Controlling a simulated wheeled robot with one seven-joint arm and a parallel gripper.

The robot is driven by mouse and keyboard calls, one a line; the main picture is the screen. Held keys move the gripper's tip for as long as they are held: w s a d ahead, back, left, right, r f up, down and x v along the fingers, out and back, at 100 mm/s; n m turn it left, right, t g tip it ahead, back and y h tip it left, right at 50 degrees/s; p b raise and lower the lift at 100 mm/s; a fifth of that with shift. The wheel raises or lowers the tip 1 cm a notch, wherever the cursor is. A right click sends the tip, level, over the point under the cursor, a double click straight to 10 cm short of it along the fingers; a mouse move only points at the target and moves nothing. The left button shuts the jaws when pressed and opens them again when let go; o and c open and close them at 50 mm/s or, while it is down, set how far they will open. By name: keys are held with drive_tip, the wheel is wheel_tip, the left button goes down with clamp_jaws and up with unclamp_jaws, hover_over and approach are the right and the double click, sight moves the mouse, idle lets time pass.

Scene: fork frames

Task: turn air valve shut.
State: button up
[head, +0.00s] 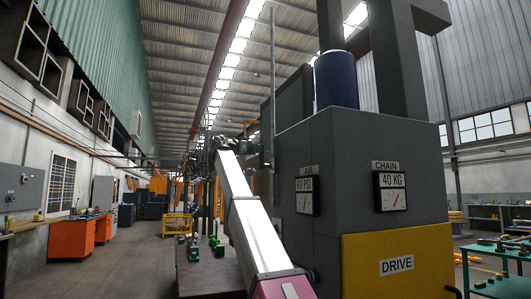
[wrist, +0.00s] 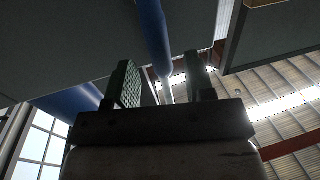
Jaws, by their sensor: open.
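My gripper (wrist: 160,68) is open in the wrist view, its two fingers apart. A blue pipe (wrist: 153,28) shows beyond and between the fingers; I cannot tell how far off it is, and no contact is clear. In the head view my arm reaches up and forward, left of the grey machine (head: 345,140); its far end is small and cluttered there. The AIR gauge (head: 306,195) is on the machine's left face, with a PSI plate that is hard to read. I cannot make out the air valve's handle in either view.
The CHAIN gauge (head: 391,192), marked 40 KG, and a yellow DRIVE panel (head: 398,264) are on the machine's front. A table (head: 207,272) with green parts stands left of my arm. Orange cabinets (head: 72,240) line the left wall. The floor (head: 135,262) between is clear.

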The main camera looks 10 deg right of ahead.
drive_tip(key=x, duration=0.5)
drive_tip(key=shift+w+d, duration=0.15)
drive_tip(key=shift+d, duration=0.2)
clamp_jaws()
